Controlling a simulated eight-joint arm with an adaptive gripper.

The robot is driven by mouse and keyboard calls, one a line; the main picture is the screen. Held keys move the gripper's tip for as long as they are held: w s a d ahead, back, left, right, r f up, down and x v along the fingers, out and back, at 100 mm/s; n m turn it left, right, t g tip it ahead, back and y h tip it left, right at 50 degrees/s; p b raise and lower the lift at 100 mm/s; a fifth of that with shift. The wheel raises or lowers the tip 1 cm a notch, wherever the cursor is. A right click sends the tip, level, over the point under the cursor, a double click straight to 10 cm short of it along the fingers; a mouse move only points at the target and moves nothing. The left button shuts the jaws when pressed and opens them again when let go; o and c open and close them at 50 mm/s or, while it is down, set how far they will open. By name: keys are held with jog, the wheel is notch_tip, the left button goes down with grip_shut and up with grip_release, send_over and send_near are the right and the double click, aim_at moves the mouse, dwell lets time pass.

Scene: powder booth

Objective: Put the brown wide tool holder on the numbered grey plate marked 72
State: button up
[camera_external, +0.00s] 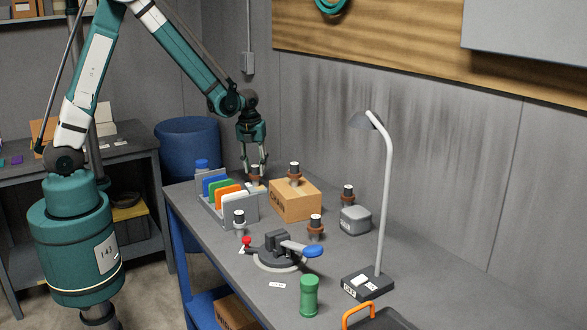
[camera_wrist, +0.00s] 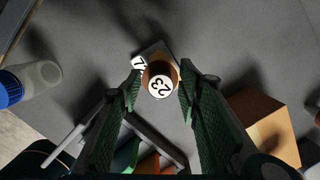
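A brown tool holder (camera_wrist: 160,80) with a round white cap marked 23 stands between the two green fingers of my gripper (camera_wrist: 160,88) in the wrist view. It also shows in the external view (camera_external: 255,172), below my gripper (camera_external: 256,168), near the back left of the bench. A small grey plate (camera_wrist: 154,49) lies under or just beyond the holder. Its white label (camera_wrist: 138,63) is partly covered; a 7 seems to show. The fingers are very close to the holder's sides; I cannot tell whether they touch. Whether the holder's base rests on the plate is hidden.
A grey rack with coloured panels (camera_external: 228,196) and a cardboard box (camera_external: 296,202) flank the gripper. Other holders stand on the box, by a grey case (camera_external: 356,220) and around a clamp tool (camera_external: 280,252). A lamp (camera_external: 386,190) and green cylinder (camera_external: 309,295) stand nearer.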

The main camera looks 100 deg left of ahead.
aim_at(250, 177)
jog(key=shift+r, duration=0.15)
notch_tip(250, 177, up, 12)
jog(key=d, duration=0.1)
jog(key=shift+d+p, duration=0.35)
jog(key=shift+d, duration=0.05)
jog(key=shift+s, duration=0.1)
dwell(0.7)
jog(key=w+d+r+n+t, duration=0.15)
jog(key=d+r+n, duration=0.35)
jog(key=d, duration=0.9)
jog(key=w+d+r+n+t, duration=0.1)
jog(key=d+r+n+t, duration=0.15)
jog(key=d+r, duration=0.8)
jog(key=s+d+f+n+t+h, duration=0.1)
jog(key=s+d+n, duration=0.4)
jog(key=d, duration=0.8)
jog(key=s+d+f+n+t, duration=0.1)
jog(key=s+d+n, duration=0.4)
jog(key=d, duration=0.8)
jog(key=shift+s+d+t+h, duration=0.2)
jog(key=shift+s+t+h, duration=0.2)
jog(key=shift+s+t, duration=0.15)
